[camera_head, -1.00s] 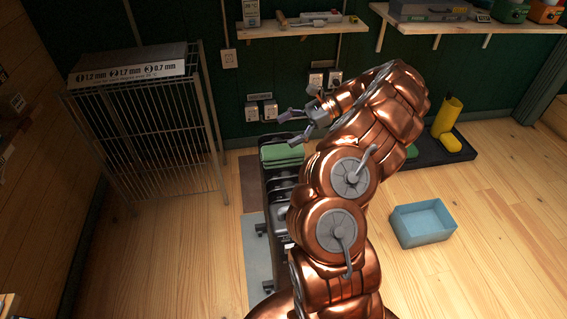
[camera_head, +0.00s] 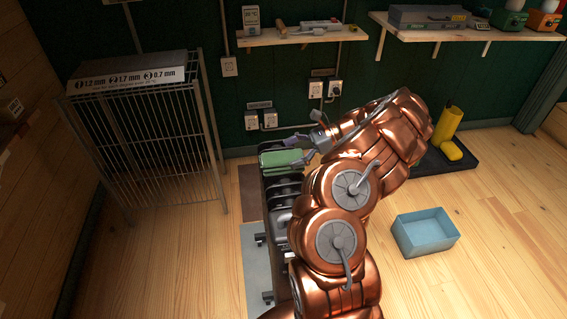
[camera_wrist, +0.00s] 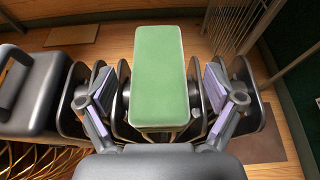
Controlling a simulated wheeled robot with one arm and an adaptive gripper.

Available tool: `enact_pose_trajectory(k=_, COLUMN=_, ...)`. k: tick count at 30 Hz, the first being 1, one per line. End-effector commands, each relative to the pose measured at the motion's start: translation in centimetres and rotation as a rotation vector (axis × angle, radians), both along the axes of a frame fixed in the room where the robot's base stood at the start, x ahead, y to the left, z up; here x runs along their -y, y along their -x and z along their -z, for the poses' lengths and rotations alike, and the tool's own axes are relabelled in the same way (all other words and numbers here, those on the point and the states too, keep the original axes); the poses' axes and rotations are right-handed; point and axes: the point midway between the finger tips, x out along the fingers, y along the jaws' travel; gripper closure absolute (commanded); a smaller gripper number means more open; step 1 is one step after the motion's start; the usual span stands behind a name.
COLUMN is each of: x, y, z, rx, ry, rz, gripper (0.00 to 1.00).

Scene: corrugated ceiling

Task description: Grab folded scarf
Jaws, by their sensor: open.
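The folded scarf looks like a green, flat rectangular bundle (camera_head: 281,158). It lies on the far end of a narrow dark rack. In the wrist view the scarf (camera_wrist: 159,75) is in the middle, lengthwise between my fingers. My gripper (camera_head: 304,149) is open at the scarf's right side in the head view. In the wrist view my gripper (camera_wrist: 162,101) has one finger on each side of the scarf's near half, with visible gaps. The scarf's underside is hidden.
The dark rack (camera_head: 268,203) carries several dark rounded items under and beside the scarf. A wire cage (camera_head: 150,150) stands to the left. A blue bin (camera_head: 425,232) and yellow boots (camera_head: 449,135) are on the right. Wall shelves (camera_head: 300,36) hang behind.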

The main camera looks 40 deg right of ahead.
Motion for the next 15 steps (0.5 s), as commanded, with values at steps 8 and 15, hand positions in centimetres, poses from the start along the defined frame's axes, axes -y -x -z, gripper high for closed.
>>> enact_pose_trajectory(k=8, x=-2.7, y=-1.0, z=1.3, rx=-0.001, ry=-0.003, rz=-0.002, gripper=0.08)
enact_pose_trajectory(k=15, x=-2.8, y=-1.1, z=1.4, rx=-0.001, ry=-0.001, rz=-0.001, gripper=0.08)
